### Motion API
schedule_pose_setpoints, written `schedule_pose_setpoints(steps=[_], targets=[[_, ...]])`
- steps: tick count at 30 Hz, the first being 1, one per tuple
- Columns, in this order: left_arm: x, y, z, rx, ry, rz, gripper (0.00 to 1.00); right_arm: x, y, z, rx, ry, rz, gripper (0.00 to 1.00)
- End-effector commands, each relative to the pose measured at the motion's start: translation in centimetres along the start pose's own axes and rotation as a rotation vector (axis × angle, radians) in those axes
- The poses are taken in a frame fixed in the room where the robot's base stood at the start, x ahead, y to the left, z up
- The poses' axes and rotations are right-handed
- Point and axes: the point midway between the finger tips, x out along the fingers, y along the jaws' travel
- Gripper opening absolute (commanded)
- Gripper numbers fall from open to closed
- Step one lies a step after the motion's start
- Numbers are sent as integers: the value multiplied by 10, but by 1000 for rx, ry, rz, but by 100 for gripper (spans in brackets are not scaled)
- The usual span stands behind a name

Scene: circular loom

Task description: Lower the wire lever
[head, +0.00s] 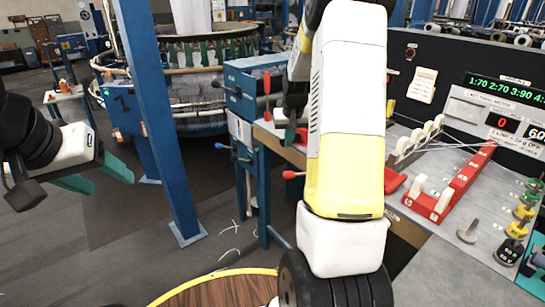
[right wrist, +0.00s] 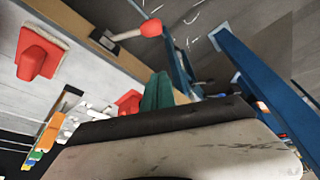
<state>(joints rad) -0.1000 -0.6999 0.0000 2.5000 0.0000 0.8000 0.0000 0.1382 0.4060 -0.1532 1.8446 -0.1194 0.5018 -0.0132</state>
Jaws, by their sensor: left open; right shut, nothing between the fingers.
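Several levers are in view, and I cannot tell for sure which is the wire lever. In the head view a red-knobbed lever (head: 292,174) sticks out at the table's front edge, and another red-knobbed lever (head: 267,84) stands upright on the blue cabinet. In the right wrist view a lever with a red knob and pale shaft (right wrist: 137,32) juts from the wooden table edge. My right gripper (head: 292,134) is shut and empty above the table's left end; its green fingers (right wrist: 157,92) are apart from that lever. My left gripper (head: 103,174) is open and empty at far left.
A blue post (head: 160,120) stands between my left gripper and the blue cabinet (head: 242,98). Blue-knobbed levers (head: 221,146) stick out below the cabinet. A red block (head: 436,203) with white pegs sits on the grey table. My right arm hides the middle.

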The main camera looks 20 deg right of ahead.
Motion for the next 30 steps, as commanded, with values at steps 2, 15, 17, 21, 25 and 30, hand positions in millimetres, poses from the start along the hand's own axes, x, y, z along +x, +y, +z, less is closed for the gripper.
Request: schedule_pose_setpoints(steps=[2,15,17,21,25,30], targets=[[0,0,0,0,0,0,57,0,0,0,0,0,0,0],[0,0,0,0,0,0,57,43,0,1,1,-4,-1,0],[0,0,0,0,0,0,57,56,0,2,1,-5,-1,0],[0,0,0,0,0,0,57,87,-1,1,0,-3,-1,0],[0,0,0,0,0,0,57,98,-1,10,1,-2,-1,0],[0,0,0,0,1,0,57,94,-1,31,0,0,-1,0]])
